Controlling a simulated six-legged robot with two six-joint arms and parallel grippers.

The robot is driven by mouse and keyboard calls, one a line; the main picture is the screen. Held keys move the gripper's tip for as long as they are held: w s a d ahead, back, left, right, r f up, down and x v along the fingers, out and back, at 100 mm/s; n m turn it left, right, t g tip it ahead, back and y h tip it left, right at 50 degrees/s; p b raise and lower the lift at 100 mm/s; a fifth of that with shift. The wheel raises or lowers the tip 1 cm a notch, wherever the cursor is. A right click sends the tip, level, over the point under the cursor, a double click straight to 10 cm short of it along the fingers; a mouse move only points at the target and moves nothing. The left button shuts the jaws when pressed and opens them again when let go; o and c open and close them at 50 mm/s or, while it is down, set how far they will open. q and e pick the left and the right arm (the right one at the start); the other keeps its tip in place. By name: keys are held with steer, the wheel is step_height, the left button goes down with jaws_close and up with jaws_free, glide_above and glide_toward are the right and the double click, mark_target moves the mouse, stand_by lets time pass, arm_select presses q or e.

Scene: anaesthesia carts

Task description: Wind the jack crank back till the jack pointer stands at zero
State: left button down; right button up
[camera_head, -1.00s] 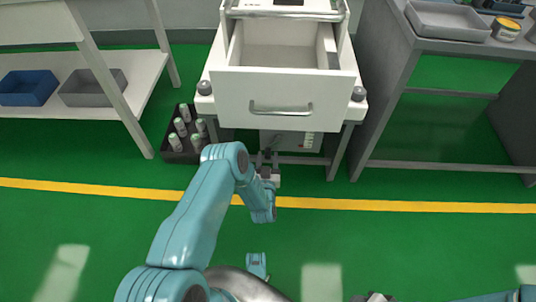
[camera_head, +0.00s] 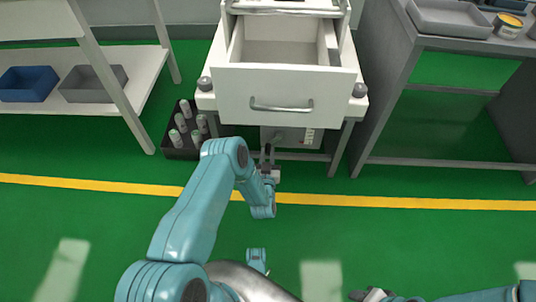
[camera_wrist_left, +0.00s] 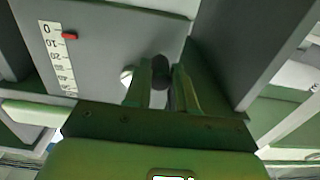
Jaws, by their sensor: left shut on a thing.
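The jack panel (camera_head: 285,136) is the grey face under the cart's drawer. In the left wrist view the jack scale (camera_wrist_left: 58,55) is a white strip numbered from 0. The red jack pointer (camera_wrist_left: 69,36) stands near its zero end, by the 0 and 10 marks; I cannot read it exactly. My left gripper (camera_head: 268,160) is in front of the panel. In the left wrist view its fingers (camera_wrist_left: 160,85) are shut on the dark jack crank knob (camera_wrist_left: 160,70). The rest of the crank is mostly hidden. My right gripper (camera_head: 372,294) is at the bottom edge, partly cut off.
The cart's drawer (camera_head: 235,98) stands open and empty above the panel. A black crate (camera_head: 182,153) of bottles stands on the floor left of the cart. A shelf (camera_head: 120,98) is at left, a grey bench (camera_head: 400,95) at right. The green floor in front is clear.

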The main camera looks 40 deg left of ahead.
arm_select(q)
steer(key=shift+s+a+r+m+p, duration=0.1)
steer(key=shift+a+r+m+p, duration=0.15)
steer(key=shift+r+m+p, duration=0.75)
steer(key=shift+s+a+r+m+b, duration=0.15)
steer(key=shift+a+r+m, duration=0.15)
steer(key=shift+m, duration=1.45)
steer(key=shift+s+a+r+m+p, duration=0.1)
steer(key=shift+a+r+m+p, duration=0.15)
steer(key=shift+r+m+p, duration=0.75)
arm_select(e)
steer(key=shift+s+a+r+b, duration=0.15)
steer(key=shift+r+b, duration=0.05)
steer(key=shift+r, duration=0.5)
steer(key=shift+s+a+r+b, duration=0.15)
steer(key=shift+r+b, duration=0.05)
steer(key=shift+r, duration=0.5)
arm_select(q)
steer(key=shift+f+m, duration=0.3)
steer(key=shift+m, duration=0.15)
steer(key=c, duration=0.9)
jaws_free()
steer(key=shift+c, duration=0.2)
steer(key=shift+f, duration=0.1)
